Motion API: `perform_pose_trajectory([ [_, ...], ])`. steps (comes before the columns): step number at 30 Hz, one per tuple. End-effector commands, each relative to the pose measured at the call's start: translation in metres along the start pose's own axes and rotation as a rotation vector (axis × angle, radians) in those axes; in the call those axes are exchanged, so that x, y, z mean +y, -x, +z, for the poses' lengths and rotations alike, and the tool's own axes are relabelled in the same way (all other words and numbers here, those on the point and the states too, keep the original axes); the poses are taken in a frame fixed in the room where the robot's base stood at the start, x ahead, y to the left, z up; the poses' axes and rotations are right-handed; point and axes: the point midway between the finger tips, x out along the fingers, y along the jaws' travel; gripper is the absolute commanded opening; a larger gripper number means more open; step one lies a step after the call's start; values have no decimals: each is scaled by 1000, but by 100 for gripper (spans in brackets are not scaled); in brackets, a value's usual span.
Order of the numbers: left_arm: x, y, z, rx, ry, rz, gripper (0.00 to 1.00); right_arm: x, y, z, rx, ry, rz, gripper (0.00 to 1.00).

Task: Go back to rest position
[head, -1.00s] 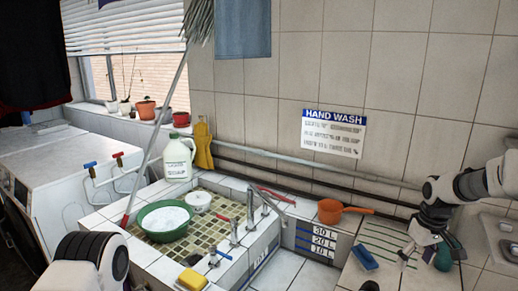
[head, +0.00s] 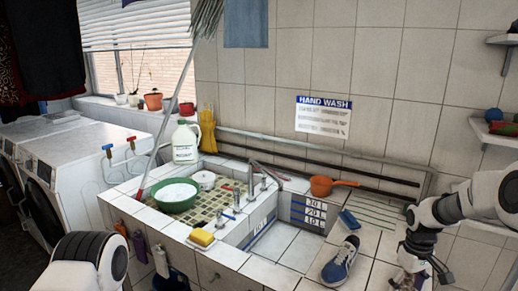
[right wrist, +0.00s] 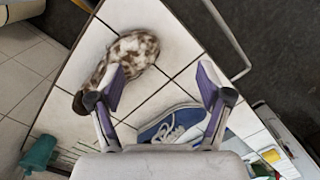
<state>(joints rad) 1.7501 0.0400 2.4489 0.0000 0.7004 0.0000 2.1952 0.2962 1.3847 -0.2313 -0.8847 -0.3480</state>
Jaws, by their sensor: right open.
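My right gripper (head: 418,272) hangs at the lower right of the head view, over the tiled counter (head: 290,276). In the right wrist view its two purple-padded fingers (right wrist: 162,84) stand wide apart with nothing between the pads. A blue shoe (head: 341,262) lies on the tiles left of this gripper; it also shows below the fingertips in the right wrist view (right wrist: 172,125). My left arm shows only as a white link at the lower left of the head view; its gripper is out of frame.
A brown-spotted item (right wrist: 130,55) lies on the tiles beyond the fingers. A green basin (head: 175,196), yellow sponge (head: 202,238), white jug (head: 186,142), taps, orange dipper (head: 330,185) and blue brush (head: 349,220) occupy the sink area. A wall shelf (head: 495,133) is at right.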

Motion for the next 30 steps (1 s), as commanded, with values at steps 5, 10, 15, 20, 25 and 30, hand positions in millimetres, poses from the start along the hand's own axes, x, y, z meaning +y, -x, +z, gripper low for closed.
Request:
perform_pose_trajectory([
  [5,0,-16,1,-1,0,0,83,-28,-69,28,-124,31,-34,78],
  [10,0,-34,1,-2,0,0,83,-69,-155,74,-242,59,-77,78],
  [15,0,-60,1,-2,0,0,83,-135,-267,161,-342,50,-119,78],
  [20,-1,-82,1,-2,0,0,83,-201,-337,274,-337,-51,-110,78],
  [25,-1,-78,1,-2,0,0,83,-216,-322,304,-118,-217,-28,78],
  [30,-1,-78,1,-1,0,0,83,-209,-319,289,-7,-268,0,78],
])
